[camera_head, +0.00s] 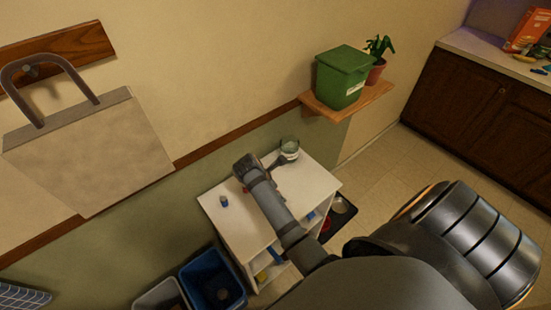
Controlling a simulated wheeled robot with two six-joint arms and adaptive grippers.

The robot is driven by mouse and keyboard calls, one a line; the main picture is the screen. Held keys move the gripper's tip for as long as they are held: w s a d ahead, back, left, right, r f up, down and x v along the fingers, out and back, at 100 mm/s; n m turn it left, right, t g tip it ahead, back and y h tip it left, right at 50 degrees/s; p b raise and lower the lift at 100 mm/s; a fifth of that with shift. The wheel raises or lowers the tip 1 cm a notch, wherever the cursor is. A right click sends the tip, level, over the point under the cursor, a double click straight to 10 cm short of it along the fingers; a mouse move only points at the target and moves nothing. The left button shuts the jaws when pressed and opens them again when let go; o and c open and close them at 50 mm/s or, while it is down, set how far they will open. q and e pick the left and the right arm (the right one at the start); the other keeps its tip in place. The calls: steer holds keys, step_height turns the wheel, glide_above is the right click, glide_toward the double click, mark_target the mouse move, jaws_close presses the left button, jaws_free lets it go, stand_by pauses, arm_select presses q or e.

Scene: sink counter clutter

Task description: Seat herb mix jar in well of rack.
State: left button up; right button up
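A clear, greenish glass container with a pale band (289,149) stands at the back of the white cabinet top (318,185). A small blue-and-white container (224,201) stands near its left side. I cannot tell whether either is the herb mix jar; no label is readable. No rack or well can be made out; my arm hides part of the top. My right gripper (246,166) is over the back of the cabinet top, between the two containers. Its fingers are too small and dark to show whether they are open or hold anything. My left gripper is out of view.
A wooden wall shelf (376,99) holds a green bin (342,77) and a potted plant (377,62). A grey bag (90,150) hangs at left. A blue bin (213,280) stands beside the cabinet. The cabinet top's left front looks clear.

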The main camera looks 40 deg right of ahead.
steer(key=shift+w+x, duration=0.2)
steer(key=shift+x, duration=0.9)
steer(key=shift+w+d+f, duration=0.1)
steer(key=shift+w+d, duration=0.05)
steer(key=shift+d, duration=0.05)
steer(key=p+x, duration=0.1)
steer(key=x, duration=0.3)
steer(key=shift+a+f, duration=0.1)
steer(key=shift+f, duration=0.05)
steer(key=shift+w+f, duration=0.1)
steer(key=shift+f, duration=0.2)
steer(key=c, duration=1.4)
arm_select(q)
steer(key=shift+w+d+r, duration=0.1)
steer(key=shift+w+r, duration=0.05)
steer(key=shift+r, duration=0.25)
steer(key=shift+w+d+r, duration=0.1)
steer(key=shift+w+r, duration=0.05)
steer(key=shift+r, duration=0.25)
arm_select(e)
steer(key=shift+r, duration=0.15)
steer(key=shift+c, duration=0.2)
